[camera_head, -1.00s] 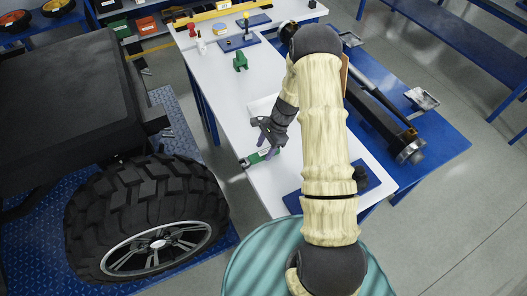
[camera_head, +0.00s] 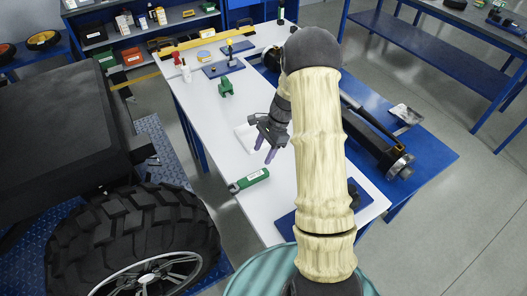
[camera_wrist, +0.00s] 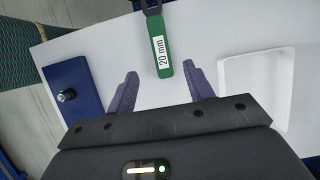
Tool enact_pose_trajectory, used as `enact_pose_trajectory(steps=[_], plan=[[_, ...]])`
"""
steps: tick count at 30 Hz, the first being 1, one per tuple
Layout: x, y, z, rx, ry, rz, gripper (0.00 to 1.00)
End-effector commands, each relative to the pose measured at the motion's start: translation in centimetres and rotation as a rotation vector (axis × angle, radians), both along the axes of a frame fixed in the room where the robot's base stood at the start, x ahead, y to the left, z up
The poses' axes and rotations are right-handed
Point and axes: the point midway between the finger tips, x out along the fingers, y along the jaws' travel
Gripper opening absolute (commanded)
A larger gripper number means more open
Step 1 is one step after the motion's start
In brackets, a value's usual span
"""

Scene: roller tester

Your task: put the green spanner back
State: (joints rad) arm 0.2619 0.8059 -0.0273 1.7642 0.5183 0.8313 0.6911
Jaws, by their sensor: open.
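The green spanner (camera_head: 249,181) lies on the white table top, at its left edge in the head view. In the wrist view the green spanner (camera_wrist: 164,48) carries a white label reading "20 mm" and runs off the top of the picture. My gripper (camera_head: 268,157) is open and empty, a little behind and to the right of the spanner in the head view. In the wrist view my gripper (camera_wrist: 160,88) has its two purple fingers apart, with the spanner's near end between and beyond them. I see no contact.
A white shallow tray (camera_head: 245,139) lies on the white table (camera_head: 218,125); it also shows in the wrist view (camera_wrist: 284,65). A blue plate with a peg (camera_wrist: 88,95) is at left there. A green block-like object (camera_head: 226,88) stands farther back. A big tyre (camera_head: 135,235) is left.

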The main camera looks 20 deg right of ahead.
Motion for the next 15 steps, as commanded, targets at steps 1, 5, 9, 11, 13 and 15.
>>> enact_pose_trajectory(steps=[1, 5, 9, 11, 13, 15], plan=[[0.0, 0.0, 0.0, 0.0, 0.0, 0.0, 0.52], [0.0, 0.0, 0.0, 0.0, 0.0, 0.0, 0.52], [-0.4, 0.3, 0.6, -0.013, -0.015, 0.035, 0.52], [-0.9, 0.6, 1.5, -0.031, -0.036, 0.077, 0.52], [-1.9, 1.1, 2.7, -0.06, -0.07, 0.155, 0.52], [-3.2, 1.7, 4.2, -0.098, -0.113, 0.253, 0.52]])
